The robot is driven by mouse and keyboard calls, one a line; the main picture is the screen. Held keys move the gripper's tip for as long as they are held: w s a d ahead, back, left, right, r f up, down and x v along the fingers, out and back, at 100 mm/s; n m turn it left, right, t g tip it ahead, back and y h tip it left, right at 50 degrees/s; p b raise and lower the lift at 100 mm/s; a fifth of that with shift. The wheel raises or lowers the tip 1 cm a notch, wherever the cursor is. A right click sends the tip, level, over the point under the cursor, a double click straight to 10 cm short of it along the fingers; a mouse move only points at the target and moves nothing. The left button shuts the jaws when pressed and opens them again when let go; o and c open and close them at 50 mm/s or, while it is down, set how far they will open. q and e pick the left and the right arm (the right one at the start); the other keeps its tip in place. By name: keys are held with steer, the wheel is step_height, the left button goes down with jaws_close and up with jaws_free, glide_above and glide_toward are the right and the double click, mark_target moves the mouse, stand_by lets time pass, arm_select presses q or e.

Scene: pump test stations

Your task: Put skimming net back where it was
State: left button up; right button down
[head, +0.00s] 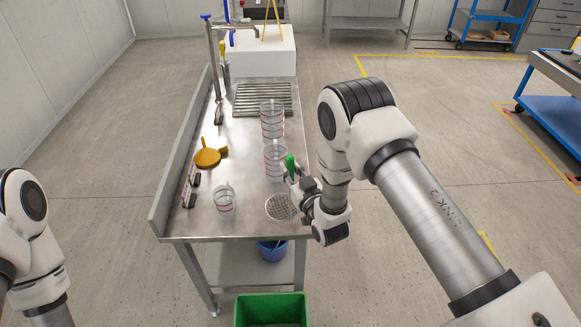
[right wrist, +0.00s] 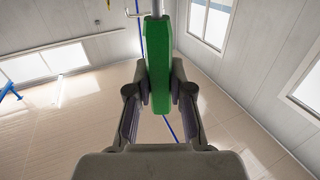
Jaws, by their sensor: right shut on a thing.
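The skimming net has a green handle (right wrist: 159,70) and a round mesh head (head: 279,207). My right gripper (head: 297,179) is shut on the green handle, and in the right wrist view its fingers press on both sides of it. The mesh head hangs at the front right corner of the steel table (head: 240,226); I cannot tell whether it touches the top. Of my left arm only links show at the left edge, and its gripper is out of view.
Clear containers with red bands (head: 272,112) (head: 275,172) stand along the table's right side, and a smaller beaker (head: 224,201) stands at front left. An orange pan-like item (head: 208,157) lies farther back. A slatted rack (head: 262,100) is behind. A green bin (head: 270,310) stands in front.

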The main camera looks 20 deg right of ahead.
steer(key=shift+f, duration=0.1)
steer(key=c, duration=1.1)
jaws_free()
steer(key=shift+o, duration=0.2)
steer(key=shift+s, duration=0.1)
steer(key=s+d+b, duration=0.1)
steer(key=s+b, duration=0.3)
steer(key=s, duration=0.7)
steer(key=s+d+f+m+g+h, duration=0.1)
steer(key=s+f+g, duration=0.4)
steer(key=s+f, duration=0.3)
steer(key=s+d+f+g+h, duration=0.1)
steer(key=s+d+f+g, duration=0.1)
steer(key=s+f+g, duration=1)
steer(key=s+f, duration=0.3)
steer(key=s, duration=0.6)
steer(key=shift+d+m+g, duration=0.15)
steer(key=shift+m+g, duration=0.25)
